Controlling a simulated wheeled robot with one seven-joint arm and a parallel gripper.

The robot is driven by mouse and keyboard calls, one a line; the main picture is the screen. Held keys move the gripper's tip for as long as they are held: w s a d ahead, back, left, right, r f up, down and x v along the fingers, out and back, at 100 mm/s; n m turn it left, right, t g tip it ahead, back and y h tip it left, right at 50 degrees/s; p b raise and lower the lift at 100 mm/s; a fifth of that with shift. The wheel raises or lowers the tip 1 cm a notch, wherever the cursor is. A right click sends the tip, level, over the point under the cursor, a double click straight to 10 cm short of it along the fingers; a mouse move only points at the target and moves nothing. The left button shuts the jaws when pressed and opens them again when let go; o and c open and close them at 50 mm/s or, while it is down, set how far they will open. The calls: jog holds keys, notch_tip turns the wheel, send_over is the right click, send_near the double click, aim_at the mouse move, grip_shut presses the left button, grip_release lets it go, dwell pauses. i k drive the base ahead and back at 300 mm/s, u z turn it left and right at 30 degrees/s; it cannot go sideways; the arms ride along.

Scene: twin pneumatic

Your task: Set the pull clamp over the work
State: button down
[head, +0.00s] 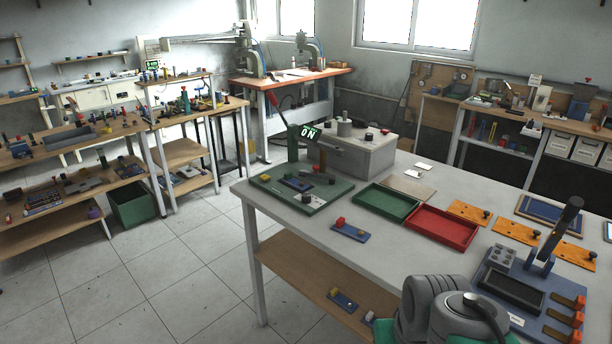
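Two fixtures with levers stand on the grey workbench (330,231); I cannot tell for sure which one is the pull clamp. The left fixture has a green base plate (262,186), a green post and a raised red-tipped lever (277,104). A small dark blue piece (295,184) lies on its plate. The right fixture has a blue-grey base (486,283) with a dark recessed tray (513,289) and a dark handle (567,221) that stands up, tilted to the right. My grey arm joints show at the bottom right; my gripper is not in view.
A green tray (387,186) and a red tray (441,208) lie between the fixtures. A grey box (352,154) stands behind the green plate. Orange plates (515,232) and a blue plate with small blocks (350,232) lie nearby. Open floor (150,280) is at left.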

aim_at(302, 173)
jog(key=u, duration=0.8)
jog(key=i, duration=0.45)
jog(key=u, duration=0.8)
jog(key=i, duration=2)
jog(key=z, duration=0.55)
